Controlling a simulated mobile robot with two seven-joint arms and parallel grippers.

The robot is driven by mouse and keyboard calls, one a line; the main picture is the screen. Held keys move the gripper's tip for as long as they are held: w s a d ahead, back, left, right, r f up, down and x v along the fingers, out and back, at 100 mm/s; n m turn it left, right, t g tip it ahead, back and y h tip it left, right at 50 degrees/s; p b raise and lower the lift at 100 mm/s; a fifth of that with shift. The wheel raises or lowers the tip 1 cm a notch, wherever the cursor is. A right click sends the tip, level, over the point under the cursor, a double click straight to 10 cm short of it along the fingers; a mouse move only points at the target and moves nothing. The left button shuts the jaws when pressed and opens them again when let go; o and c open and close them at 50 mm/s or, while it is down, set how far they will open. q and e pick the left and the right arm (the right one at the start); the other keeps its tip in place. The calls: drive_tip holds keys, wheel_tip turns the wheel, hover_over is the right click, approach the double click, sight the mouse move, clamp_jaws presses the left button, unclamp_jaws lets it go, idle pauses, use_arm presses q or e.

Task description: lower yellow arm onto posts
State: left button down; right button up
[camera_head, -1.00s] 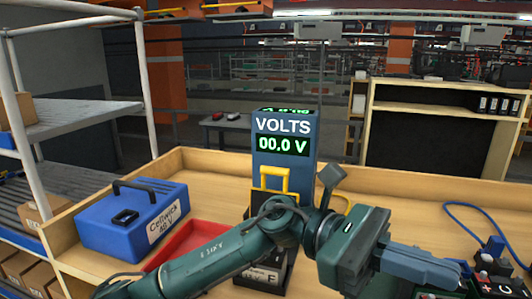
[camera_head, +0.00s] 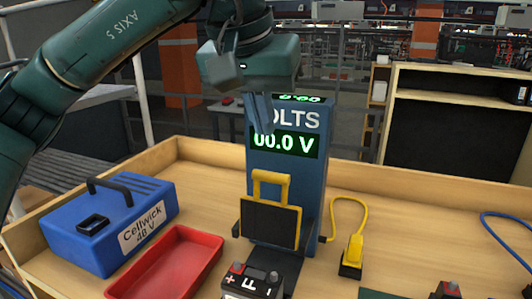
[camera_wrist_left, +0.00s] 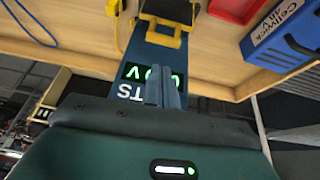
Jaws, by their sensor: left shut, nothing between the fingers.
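The blue voltmeter (camera_head: 318,185) stands upright on the bench and reads 00.0 V. The yellow arm (camera_head: 270,180), a yellow handle on a dark plate, stands raised against its front. In the left wrist view the yellow arm (camera_wrist_left: 163,24) is partly cut off at the top. A battery (camera_head: 250,283) with a red and a dark post on top sits below the arm, cut by the lower frame edge. My left gripper (camera_head: 262,115) is shut and empty, pointing down, overlapping the voltmeter's upper part and above the arm. Its fingers (camera_wrist_left: 165,92) show closed together in the left wrist view.
A blue Cellwick 48 V box (camera_head: 110,225) and a red tray (camera_head: 170,262) are at the left. A yellow plug (camera_head: 352,252) with a yellow cable stands to the right. A second battery (camera_head: 448,290) shows at the lower right edge. The right bench surface is largely clear.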

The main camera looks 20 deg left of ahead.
use_arm(q)
drive_tip(key=shift+a+r+y, duration=0.3)
drive_tip(key=shift+a+r, duration=0.1)
drive_tip(key=shift+a, duration=0.1)
drive_tip(key=x, duration=1)
drive_tip(key=shift+w, duration=0.15)
drive_tip(key=shift+d, duration=0.1)
